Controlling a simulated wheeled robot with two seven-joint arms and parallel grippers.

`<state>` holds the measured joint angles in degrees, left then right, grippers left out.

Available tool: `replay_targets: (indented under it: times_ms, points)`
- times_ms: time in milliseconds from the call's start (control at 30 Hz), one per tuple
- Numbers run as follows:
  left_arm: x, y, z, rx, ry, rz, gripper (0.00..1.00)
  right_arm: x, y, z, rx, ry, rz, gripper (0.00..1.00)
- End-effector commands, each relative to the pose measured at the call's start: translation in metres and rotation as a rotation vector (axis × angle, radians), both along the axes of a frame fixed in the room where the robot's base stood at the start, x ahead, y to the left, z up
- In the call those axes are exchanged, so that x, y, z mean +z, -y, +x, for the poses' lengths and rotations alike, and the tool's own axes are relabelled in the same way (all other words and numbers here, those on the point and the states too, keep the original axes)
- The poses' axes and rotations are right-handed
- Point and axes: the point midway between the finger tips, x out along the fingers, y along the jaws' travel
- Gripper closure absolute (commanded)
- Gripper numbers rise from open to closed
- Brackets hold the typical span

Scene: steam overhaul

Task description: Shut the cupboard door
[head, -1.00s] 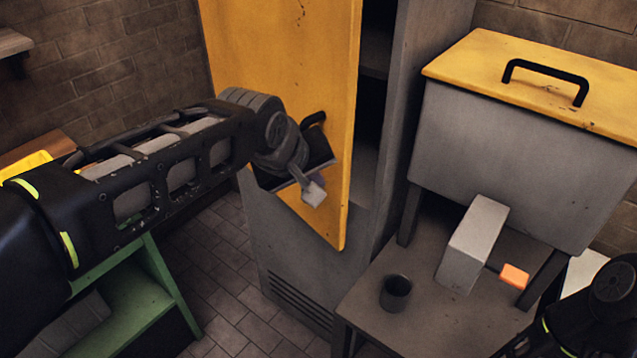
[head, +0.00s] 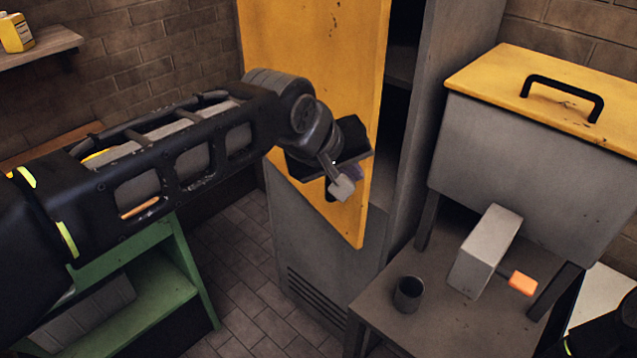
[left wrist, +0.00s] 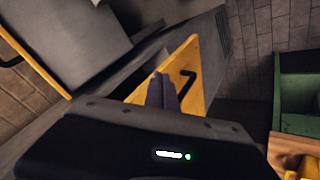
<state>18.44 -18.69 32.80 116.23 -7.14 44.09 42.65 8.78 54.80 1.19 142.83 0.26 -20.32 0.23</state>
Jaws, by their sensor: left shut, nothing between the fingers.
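The yellow cupboard door (head: 300,60) stands partly open on the grey cupboard (head: 450,100), with a dark gap between its free edge and the cupboard side. My left gripper (head: 342,187) is shut and empty, in front of the lower part of the door near its free edge. Whether it touches the door I cannot tell. In the left wrist view, the shut fingers (left wrist: 162,90) overlap the door (left wrist: 195,98), and the black door handle (left wrist: 187,80) shows just beside them. My right gripper is not in view.
A grey bin with a yellow lid (head: 540,150) stands right of the cupboard. The low table (head: 385,300) bears a dark cup (head: 408,294) and a grey block (head: 485,250). A green shelf unit (head: 165,280) is below my left arm. Tiled floor shows between.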

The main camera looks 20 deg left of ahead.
Motion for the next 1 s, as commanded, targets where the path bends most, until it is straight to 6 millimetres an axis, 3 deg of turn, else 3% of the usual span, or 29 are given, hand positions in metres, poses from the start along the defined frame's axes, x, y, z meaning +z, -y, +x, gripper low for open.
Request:
replay_targets:
  times_ms: [67,167,333,500,533,667,1000]
  points:
    - [0.007,-0.003,0.000,-0.006,0.027,-0.042,1.00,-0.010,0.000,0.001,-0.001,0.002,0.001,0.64]
    - [0.014,-0.024,0.001,-0.021,0.037,-0.076,1.00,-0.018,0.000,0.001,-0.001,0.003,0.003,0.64]
    - [0.007,-0.082,0.001,-0.073,0.016,-0.080,1.00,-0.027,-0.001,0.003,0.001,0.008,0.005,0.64]
    - [-0.015,-0.154,-0.010,-0.121,-0.040,-0.034,1.00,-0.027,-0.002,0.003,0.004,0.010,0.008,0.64]
    - [-0.017,-0.160,-0.014,-0.142,-0.047,-0.017,1.00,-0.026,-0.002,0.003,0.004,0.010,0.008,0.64]
    - [-0.019,-0.156,-0.020,-0.229,-0.050,0.032,1.00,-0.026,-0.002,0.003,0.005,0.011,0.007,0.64]
    - [-0.019,-0.156,-0.019,-0.234,-0.047,0.037,1.00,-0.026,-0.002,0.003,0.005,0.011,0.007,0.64]
